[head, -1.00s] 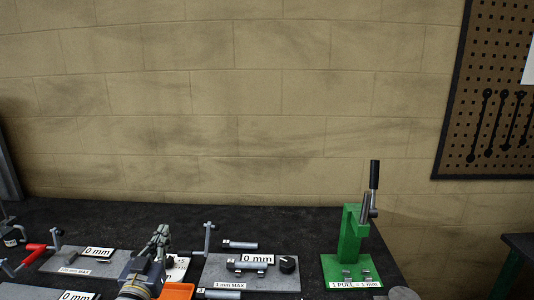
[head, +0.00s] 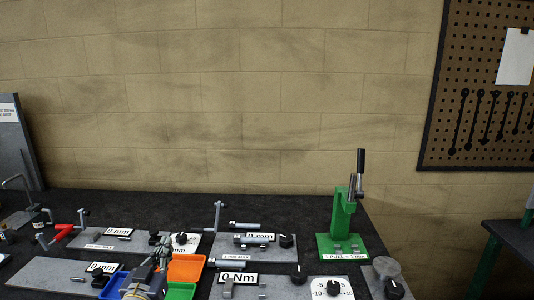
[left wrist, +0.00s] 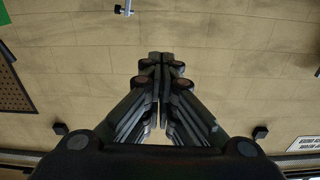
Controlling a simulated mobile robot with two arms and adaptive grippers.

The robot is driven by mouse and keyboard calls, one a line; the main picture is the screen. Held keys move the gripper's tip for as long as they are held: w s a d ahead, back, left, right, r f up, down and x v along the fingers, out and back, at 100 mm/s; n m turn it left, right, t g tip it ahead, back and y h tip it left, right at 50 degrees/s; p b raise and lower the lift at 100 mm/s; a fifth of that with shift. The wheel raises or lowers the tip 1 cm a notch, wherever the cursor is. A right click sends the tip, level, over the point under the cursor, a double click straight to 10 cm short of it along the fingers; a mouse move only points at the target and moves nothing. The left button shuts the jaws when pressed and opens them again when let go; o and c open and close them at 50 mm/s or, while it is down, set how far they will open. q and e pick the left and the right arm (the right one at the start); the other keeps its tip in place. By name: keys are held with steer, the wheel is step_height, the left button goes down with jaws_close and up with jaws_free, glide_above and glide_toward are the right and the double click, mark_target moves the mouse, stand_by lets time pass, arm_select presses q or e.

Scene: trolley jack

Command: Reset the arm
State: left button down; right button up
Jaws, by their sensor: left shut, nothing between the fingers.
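My left gripper (head: 163,250) comes in low at the left of centre in the head view, pointing away from me over the small bins. Its fingers are together and hold nothing. In the left wrist view the closed fingers (left wrist: 160,58) point up the picture, with the block wall behind them. A green press (head: 340,225) with a raised black-gripped lever (head: 360,162) stands at the right of the bench, apart from the gripper. My right gripper is not in view.
The dark bench (head: 290,205) carries several grey plates with knobs. An orange bin (head: 186,268), a blue bin (head: 113,284) and a green bin (head: 181,291) sit around the gripper. A pegboard (head: 480,100) hangs at right. The space above the bench is clear.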

arm_select(q)
steer(key=s+d+f+g, duration=0.2)
steer(key=s+f+g, duration=0.3)
steer(key=s+f, duration=0.6)
steer(key=s+d+f+g, duration=0.3)
steer(key=s+f+g, duration=0.2)
steer(key=s+f, duration=0.55)
steer(key=s+f+m+g, duration=0.1)
steer(key=s+g, duration=0.4)
steer(key=s, duration=1.1)
step_height(320, 180, down, 32)
steer(key=s+r+g+b, duration=0.1)
steer(key=s+b, duration=0.1)
steer(key=b, duration=0.3)
steer(key=s+a+f+b, duration=0.1)
steer(key=s+f+b, duration=0.1)
steer(key=s+f, duration=0.6)
steer(key=s+a+f+g+b, duration=0.1)
steer(key=s+f+b, duration=0.2)
steer(key=s+f, duration=0.6)
step_height(320, 180, down, 4)
steer(key=shift+a+f+g+y, duration=0.25)
steer(key=shift+g+y, duration=0.05)
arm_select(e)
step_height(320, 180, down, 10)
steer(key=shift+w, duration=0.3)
